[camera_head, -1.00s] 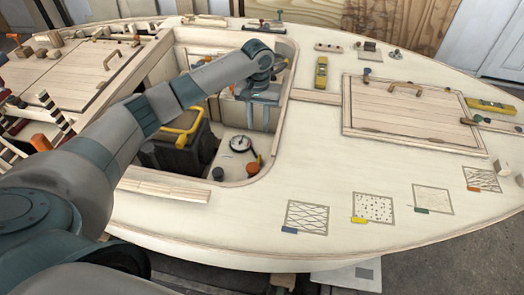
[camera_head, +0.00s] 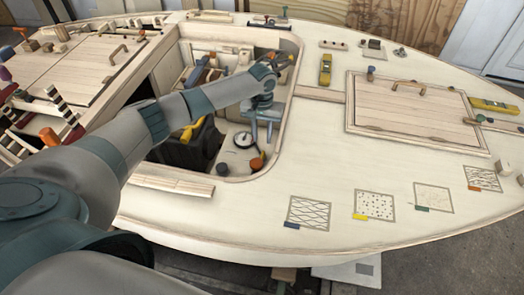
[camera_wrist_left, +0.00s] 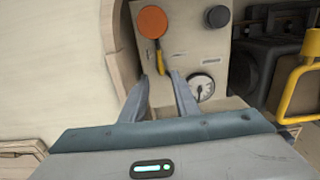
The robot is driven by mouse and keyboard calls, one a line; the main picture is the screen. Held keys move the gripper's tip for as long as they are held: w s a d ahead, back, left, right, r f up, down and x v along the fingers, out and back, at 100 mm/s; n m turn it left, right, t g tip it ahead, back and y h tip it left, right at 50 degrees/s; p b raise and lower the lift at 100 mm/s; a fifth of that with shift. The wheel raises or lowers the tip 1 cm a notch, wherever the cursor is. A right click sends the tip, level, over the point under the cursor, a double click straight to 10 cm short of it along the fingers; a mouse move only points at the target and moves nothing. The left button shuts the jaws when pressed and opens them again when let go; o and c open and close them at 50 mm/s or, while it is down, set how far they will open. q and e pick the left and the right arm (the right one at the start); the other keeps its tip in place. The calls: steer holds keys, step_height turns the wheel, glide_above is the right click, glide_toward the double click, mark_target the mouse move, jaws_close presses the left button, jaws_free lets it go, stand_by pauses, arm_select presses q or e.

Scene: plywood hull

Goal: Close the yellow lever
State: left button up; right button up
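The yellow lever (camera_wrist_left: 160,58) shows in the left wrist view as a short narrow bar beside an orange round knob (camera_wrist_left: 152,22) on a pale panel. In the head view I cannot make the lever out clearly near the orange knob (camera_head: 257,163); my gripper partly covers that spot. My left gripper (camera_head: 262,140) points down into the cockpit opening, just above the panel. Its two fingers are apart in the left wrist view (camera_wrist_left: 160,76), with the lever's near end between or just beyond the tips. Contact cannot be told. My right gripper is not in view.
A round gauge (camera_wrist_left: 201,87) and a dark knob (camera_wrist_left: 218,16) sit close to the lever. A dark box with a yellow handle (camera_wrist_left: 297,80) stands to the right. The cockpit rim (camera_head: 286,110) borders the opening closely. The deck (camera_head: 300,165) right of it is mostly clear.

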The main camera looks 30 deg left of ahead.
mark_target(262, 155)
arm_select(q)
step_height(262, 155, down, 10)
steer(key=shift+r+p, duration=0.25)
steer(key=shift+p, duration=0.2)
jaws_close()
